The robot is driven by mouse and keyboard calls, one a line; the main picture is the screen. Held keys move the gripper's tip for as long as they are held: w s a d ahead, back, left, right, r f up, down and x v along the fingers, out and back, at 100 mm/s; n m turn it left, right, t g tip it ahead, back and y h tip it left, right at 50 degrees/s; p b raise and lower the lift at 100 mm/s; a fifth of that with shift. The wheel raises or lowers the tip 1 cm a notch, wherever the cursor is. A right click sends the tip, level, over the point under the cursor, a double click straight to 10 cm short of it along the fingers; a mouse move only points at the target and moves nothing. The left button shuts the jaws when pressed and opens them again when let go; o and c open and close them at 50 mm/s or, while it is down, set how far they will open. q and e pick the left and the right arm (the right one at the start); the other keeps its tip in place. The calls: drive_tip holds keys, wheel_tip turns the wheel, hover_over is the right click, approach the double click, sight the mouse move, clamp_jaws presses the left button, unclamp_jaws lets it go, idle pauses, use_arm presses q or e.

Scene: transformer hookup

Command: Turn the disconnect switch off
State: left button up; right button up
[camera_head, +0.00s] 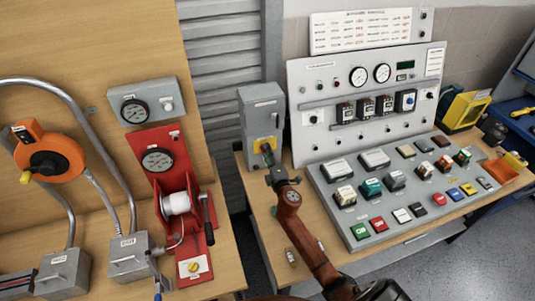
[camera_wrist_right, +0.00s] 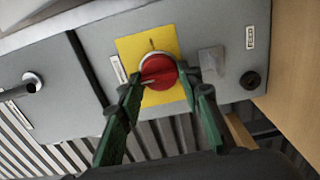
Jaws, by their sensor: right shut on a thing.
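The disconnect switch is a grey box (camera_head: 262,104) at the left end of the bench, with a yellow plate (camera_wrist_right: 133,47) on its front. A round red knob (camera_wrist_right: 158,68) sits on the plate. My right gripper (camera_head: 269,153) reaches the plate from the front. In the right wrist view, its two green fingers (camera_wrist_right: 166,82) stand on either side of the red knob and are shut on it. The gripper hides most of the knob in the head view. My left gripper is not in view.
To the right stands a grey panel with gauges (camera_head: 358,76), with a sloped console of coloured buttons (camera_head: 400,190) before it. A red winch stand (camera_head: 160,160) and an orange reel (camera_head: 50,160) are at the left. A gap separates the two benches.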

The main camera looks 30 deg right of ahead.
drive_tip(key=shift+f, duration=0.1)
drive_tip(key=o, duration=1.2)
drive_tip(key=shift+c, duration=0.2)
drive_tip(key=shift+s, duration=0.1)
drive_tip(key=v, duration=1.1)
drive_tip(key=shift+s, duration=0.4)
